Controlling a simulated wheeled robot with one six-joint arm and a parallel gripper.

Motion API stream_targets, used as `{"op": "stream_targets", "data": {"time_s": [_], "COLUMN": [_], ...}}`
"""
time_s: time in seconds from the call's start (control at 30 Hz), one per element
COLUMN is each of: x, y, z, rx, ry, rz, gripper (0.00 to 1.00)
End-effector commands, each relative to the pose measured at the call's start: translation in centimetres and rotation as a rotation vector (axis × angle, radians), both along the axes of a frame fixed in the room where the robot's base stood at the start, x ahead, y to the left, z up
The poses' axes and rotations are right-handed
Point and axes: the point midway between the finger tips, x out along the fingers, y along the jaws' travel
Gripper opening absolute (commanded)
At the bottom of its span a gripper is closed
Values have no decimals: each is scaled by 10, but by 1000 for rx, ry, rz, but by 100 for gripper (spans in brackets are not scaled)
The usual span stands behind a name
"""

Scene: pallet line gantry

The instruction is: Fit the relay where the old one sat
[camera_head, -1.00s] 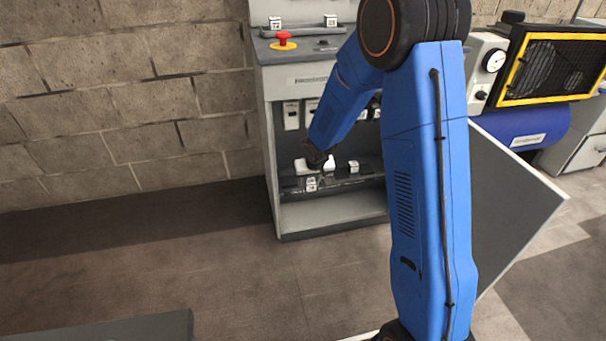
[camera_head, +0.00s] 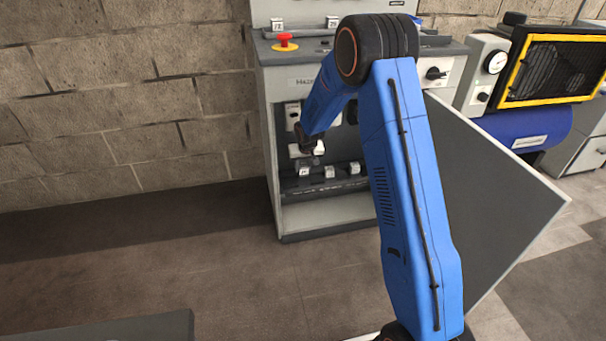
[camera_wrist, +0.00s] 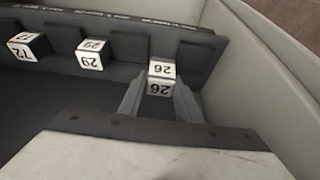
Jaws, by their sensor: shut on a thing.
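My gripper (camera_wrist: 159,95) has a wide white body and two grey fingers. It is shut on a small white relay block (camera_wrist: 160,87) whose label seems to read 26. In the head view my gripper (camera_head: 305,158) is inside the open bay of the grey cabinet (camera_head: 330,218). The held block (camera_head: 304,171) shows just below it, apparently above the dark rack. Two similar blocks, seemingly 29 (camera_wrist: 90,58) and 72 (camera_wrist: 24,50), sit along the dark rack (camera_wrist: 62,38). I cannot tell which spot held the old relay.
Pale units (camera_head: 291,116) hang on the bay's back panel, partly behind my arm. A red button (camera_head: 284,42) and labelled blocks (camera_head: 277,24) are on the cabinet top. The bay's side wall (camera_wrist: 260,70) is close to my gripper. A blue tank machine (camera_head: 525,130) stands right.

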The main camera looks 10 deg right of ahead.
Motion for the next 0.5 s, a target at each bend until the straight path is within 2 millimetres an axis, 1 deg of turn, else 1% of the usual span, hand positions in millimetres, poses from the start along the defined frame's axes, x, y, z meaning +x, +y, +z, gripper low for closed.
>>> {"op": "stream_targets", "data": {"time_s": [0.17, 0.4, 0.5], "x": [0, 1, 4], "y": [0, 0, 0], "z": [-9, -39, -42], "rx": [0, 0, 1], "ry": [-1, 1, -1], "rz": [0, -1, -1], "gripper": [8, 8, 8]}}
